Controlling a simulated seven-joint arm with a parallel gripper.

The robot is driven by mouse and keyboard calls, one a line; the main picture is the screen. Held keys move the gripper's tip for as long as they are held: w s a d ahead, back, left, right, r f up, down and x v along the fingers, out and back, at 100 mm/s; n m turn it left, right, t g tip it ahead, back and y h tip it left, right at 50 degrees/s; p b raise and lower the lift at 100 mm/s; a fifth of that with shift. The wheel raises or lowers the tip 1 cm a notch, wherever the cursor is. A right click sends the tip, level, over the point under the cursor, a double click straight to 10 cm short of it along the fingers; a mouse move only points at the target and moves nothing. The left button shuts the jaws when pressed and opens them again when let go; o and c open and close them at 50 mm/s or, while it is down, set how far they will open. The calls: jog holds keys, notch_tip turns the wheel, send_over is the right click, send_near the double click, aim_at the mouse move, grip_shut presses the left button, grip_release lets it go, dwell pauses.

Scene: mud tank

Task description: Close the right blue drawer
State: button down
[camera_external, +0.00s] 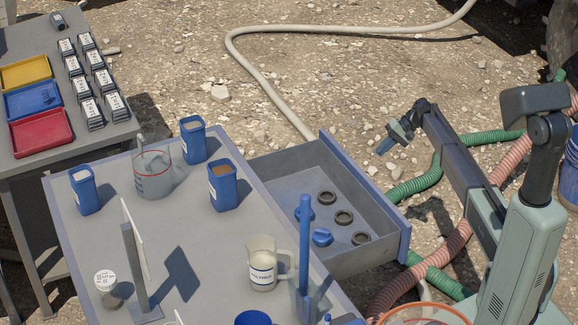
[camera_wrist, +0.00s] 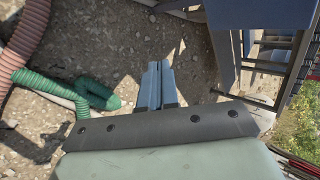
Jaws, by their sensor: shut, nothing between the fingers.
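The blue drawer (camera_external: 372,192) is pulled out from the right side of the grey table. Its blue front faces right, toward my arm, and its grey tray holds several dark ring-shaped caps (camera_external: 344,217) and small blue pieces (camera_external: 322,237). My gripper (camera_external: 384,147) is beyond the drawer's front to the upper right, apart from it. The wrist view shows the gripper's two fingers (camera_wrist: 154,72) together and empty over gravel. A blue-grey panel stands to their right in that view; I cannot tell whether it is the drawer front.
The grey table (camera_external: 215,250) carries blue containers (camera_external: 223,186), a glass beaker (camera_external: 153,174) and a white jug (camera_external: 262,264). Green hose (camera_external: 418,183) and pink hose (camera_external: 448,244) lie on the ground near my arm. Open gravel lies between gripper and drawer.

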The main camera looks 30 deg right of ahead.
jog(key=w+a+r+n+g+y, duration=0.2)
jog(key=w+a+r+n+y, duration=0.15)
jog(key=r+y, duration=0.3)
jog(key=x, duration=1.3)
jog(key=shift+r+n+h, duration=0.15)
jog(key=shift+n+h, duration=0.2)
jog(key=shift+w+a, duration=0.1)
